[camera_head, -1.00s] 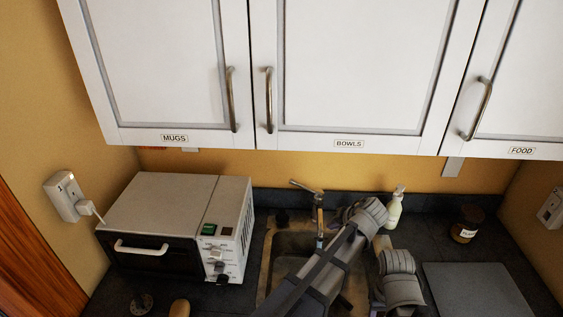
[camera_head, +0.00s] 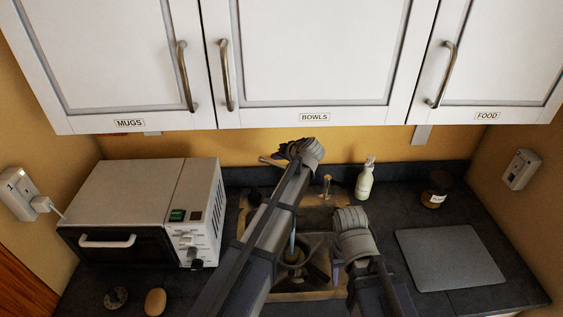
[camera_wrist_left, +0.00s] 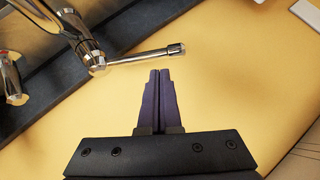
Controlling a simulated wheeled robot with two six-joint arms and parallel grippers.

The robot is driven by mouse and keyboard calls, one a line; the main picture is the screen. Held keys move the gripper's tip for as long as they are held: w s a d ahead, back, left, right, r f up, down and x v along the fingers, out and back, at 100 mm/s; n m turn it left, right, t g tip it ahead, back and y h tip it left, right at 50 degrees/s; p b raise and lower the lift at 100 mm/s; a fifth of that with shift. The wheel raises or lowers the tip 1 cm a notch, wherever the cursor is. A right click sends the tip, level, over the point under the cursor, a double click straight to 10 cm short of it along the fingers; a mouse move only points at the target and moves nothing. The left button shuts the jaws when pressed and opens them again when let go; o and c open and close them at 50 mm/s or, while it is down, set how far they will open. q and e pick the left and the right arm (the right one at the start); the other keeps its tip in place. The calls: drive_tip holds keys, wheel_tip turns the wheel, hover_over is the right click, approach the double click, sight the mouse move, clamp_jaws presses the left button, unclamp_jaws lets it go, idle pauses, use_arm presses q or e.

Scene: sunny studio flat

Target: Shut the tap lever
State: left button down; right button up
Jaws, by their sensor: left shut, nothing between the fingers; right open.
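The tap lever (camera_wrist_left: 148,54) is a thin chrome rod on top of the chrome tap (camera_wrist_left: 84,44), and it points to the right in the left wrist view. In the head view the lever's end (camera_head: 268,160) shows just left of my left gripper (camera_head: 284,155). Most of the tap is hidden there behind my left arm. In the wrist view my left gripper (camera_wrist_left: 160,73) is shut and empty. Its dark fingertips appear just below the lever's free end, with a small gap in the picture. My right gripper (camera_head: 336,272) is open and low over the sink's right side.
The sink (camera_head: 243,222) lies under both arms. A white toaster oven (camera_head: 130,200) stands at left. A soap bottle (camera_head: 364,180), a dark jar (camera_head: 435,190) and a grey board (camera_head: 450,258) are at right. Cupboards (camera_head: 315,60) hang above the counter.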

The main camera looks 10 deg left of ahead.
sight(277, 164)
use_arm(q)
drive_tip(key=shift+b+x, duration=0.55)
drive_tip(key=shift+x, duration=0.9)
use_arm(e)
drive_tip(key=shift+f, duration=0.9)
use_arm(q)
drive_tip(key=a+f+h, duration=0.1)
drive_tip(key=s+a+f+n+h+b, duration=0.1)
drive_tip(key=f, duration=0.1)
drive_tip(key=shift+a, duration=0.35)
use_arm(e)
drive_tip(key=shift+f, duration=0.55)
use_arm(q)
drive_tip(key=shift+r, duration=0.2)
use_arm(e)
drive_tip(key=shift+r, duration=0.2)
